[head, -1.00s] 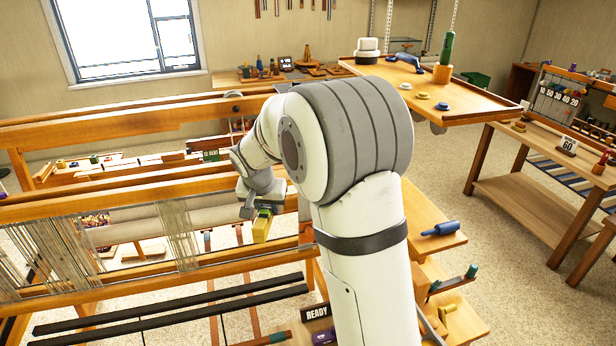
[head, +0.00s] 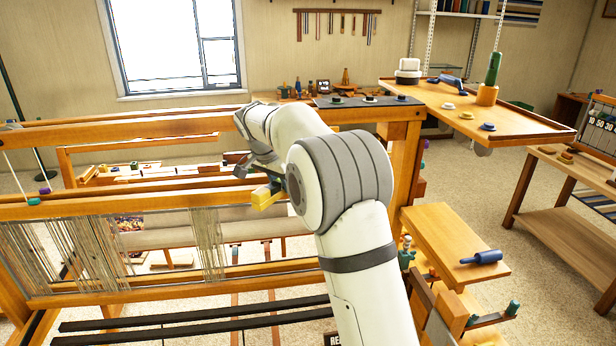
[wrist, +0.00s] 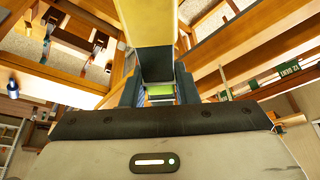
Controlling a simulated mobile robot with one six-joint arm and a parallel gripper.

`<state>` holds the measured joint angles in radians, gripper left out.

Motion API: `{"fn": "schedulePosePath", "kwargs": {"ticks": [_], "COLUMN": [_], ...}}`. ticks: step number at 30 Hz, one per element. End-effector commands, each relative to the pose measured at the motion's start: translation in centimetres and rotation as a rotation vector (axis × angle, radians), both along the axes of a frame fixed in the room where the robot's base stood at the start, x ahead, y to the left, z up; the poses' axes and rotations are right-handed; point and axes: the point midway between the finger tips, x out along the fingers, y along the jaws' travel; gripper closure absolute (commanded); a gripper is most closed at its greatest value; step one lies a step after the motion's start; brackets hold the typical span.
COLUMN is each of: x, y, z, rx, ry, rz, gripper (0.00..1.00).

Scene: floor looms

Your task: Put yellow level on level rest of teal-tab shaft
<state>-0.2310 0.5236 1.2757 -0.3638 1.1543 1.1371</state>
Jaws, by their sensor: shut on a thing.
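My gripper (head: 270,184) is shut on the yellow level (head: 264,197), holding it in the air in front of the loom's upper beams. In the wrist view, the yellow level (wrist: 138,22) rises from between the jaws (wrist: 158,88) and runs out of the top of the picture. A small teal tab (head: 34,201) shows at the far left of the loom, by a purple tab (head: 45,190). I cannot tell whether this teal tab marks the shaft, and no level rest can be clearly made out. My arm hides part of the loom.
The loom's wooden beam (head: 150,200) and hanging warp threads (head: 207,245) lie left of and below my gripper. A wooden bench (head: 450,240) with a blue-handled tool (head: 482,257) stands at right. A side table (head: 540,128) holds a green bottle-like item (head: 493,68).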

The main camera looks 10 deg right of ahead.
Motion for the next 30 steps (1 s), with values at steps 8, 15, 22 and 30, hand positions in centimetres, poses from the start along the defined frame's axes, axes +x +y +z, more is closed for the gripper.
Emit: {"fn": "schedulePosePath", "kwargs": {"ticks": [8, 15, 22, 30], "x": [4.8, 6.0, 5.9, 5.9], "y": [-4.8, -6.0, -5.9, -5.8], "z": [0.3, -0.4, -3.2, -3.5], "rx": [0.0, -0.001, 0.0, 0.001], "ry": [0.0, 0.001, 0.002, -0.001], "rz": [-0.001, 0.003, 0.004, 0.005], "gripper": [1.0, 1.0, 1.0, 1.0]}}
